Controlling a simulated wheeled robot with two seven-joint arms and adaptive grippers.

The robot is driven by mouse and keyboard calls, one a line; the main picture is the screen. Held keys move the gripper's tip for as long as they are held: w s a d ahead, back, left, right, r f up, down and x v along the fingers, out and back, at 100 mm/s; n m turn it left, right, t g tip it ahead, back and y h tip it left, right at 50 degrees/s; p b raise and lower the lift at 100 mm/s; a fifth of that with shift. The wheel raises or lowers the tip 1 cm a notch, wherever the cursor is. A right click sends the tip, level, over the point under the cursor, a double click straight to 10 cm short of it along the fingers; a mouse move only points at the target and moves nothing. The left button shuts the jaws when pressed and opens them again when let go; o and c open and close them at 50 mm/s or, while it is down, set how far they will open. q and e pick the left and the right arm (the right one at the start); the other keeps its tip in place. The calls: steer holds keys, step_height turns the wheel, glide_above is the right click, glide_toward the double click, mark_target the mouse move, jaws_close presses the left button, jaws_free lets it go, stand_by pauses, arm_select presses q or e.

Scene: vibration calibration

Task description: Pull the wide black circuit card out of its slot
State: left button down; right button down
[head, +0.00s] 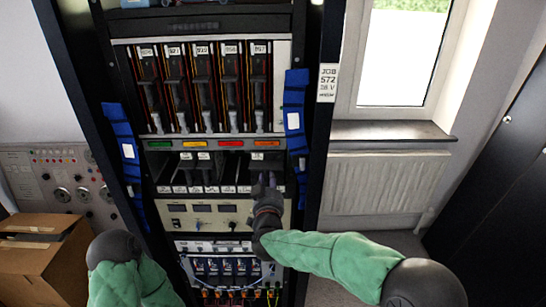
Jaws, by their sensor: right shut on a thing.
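The wide black circuit card (258,164) sits upright in the lower card bay of the rack, under a small white label and an orange tag. It is dark and partly hidden behind my right gripper (268,182). My right gripper is shut on the front of the card, at the right part of the bay. I cannot tell how deep the card sits in its slot. My left arm shows only at the lower left, and its gripper is out of sight.
The rack (328,130) holds several tall cards in an upper bay (205,85). Blue straps (295,110) hang on both sides. A meter panel (205,216) lies below the lower bay, with cabling beneath. A cardboard box (45,262) stands at left, a radiator (378,182) at right.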

steer(key=shift+s+a, duration=0.2)
stand_by(0.3)
steer(key=shift+s+r+p, duration=0.2)
steer(key=shift+s+p, duration=0.25)
steer(key=shift+s, duration=0.9)
